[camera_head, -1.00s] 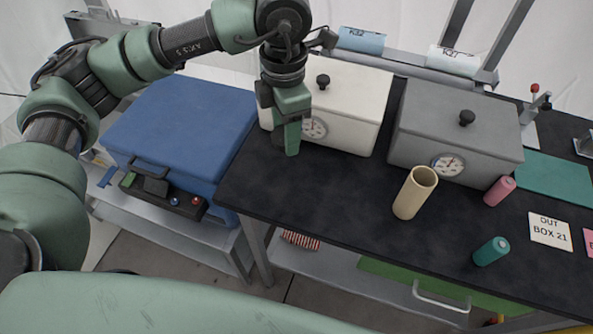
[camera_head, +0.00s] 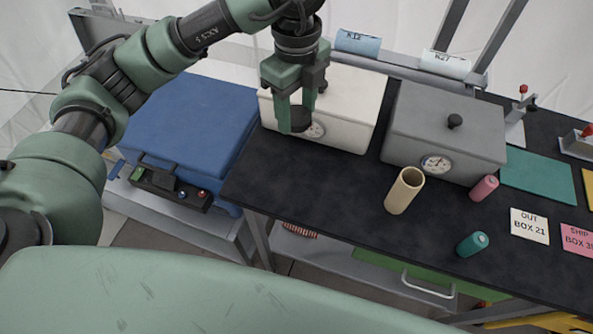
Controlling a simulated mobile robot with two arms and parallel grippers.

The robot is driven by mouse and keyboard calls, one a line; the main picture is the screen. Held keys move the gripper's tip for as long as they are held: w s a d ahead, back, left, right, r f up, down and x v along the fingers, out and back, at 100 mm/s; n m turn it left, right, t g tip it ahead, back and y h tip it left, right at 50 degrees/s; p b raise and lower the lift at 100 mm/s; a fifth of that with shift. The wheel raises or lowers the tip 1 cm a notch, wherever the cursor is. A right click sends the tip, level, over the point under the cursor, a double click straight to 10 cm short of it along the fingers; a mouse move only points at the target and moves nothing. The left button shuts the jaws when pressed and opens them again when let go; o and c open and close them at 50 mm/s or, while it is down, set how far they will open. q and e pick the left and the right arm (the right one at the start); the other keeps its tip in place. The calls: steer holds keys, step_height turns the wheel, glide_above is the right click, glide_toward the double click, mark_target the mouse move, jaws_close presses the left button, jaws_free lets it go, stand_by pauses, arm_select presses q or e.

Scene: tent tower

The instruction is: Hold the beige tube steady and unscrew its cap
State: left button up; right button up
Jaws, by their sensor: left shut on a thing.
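The beige tube (camera_head: 403,192) stands upright on the black tabletop, right of the middle of the head view. Its top is open and shows a hollow inside, with no cap on it. My left gripper (camera_head: 295,118) is above the table's left part, in front of the white box and well to the left of the tube. It is shut on a dark round piece (camera_head: 300,119) that looks like a cap. Nothing holds the tube. My right gripper is not in view.
A white box (camera_head: 352,105) and a grey box (camera_head: 440,125), both with dials, stand at the back. A blue case (camera_head: 185,118) is at the left. The tabletop (camera_head: 310,185) left of the tube is clear.

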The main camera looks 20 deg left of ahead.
arm_select(q)
steer(key=p, duration=0.1)
glide_above(297, 176)
step_height(297, 176, down, 15)
steer(key=shift+f, duration=0.2)
step_height(297, 176, down, 4)
steer(key=shift+f+p, duration=0.1)
steer(key=shift+p, duration=0.3)
steer(key=shift+f, duration=0.1)
steer(key=shift+f, duration=0.1)
steer(key=shift+f, duration=0.15)
steer(key=o, duration=1.5)
steer(key=shift+o, duration=0.2)
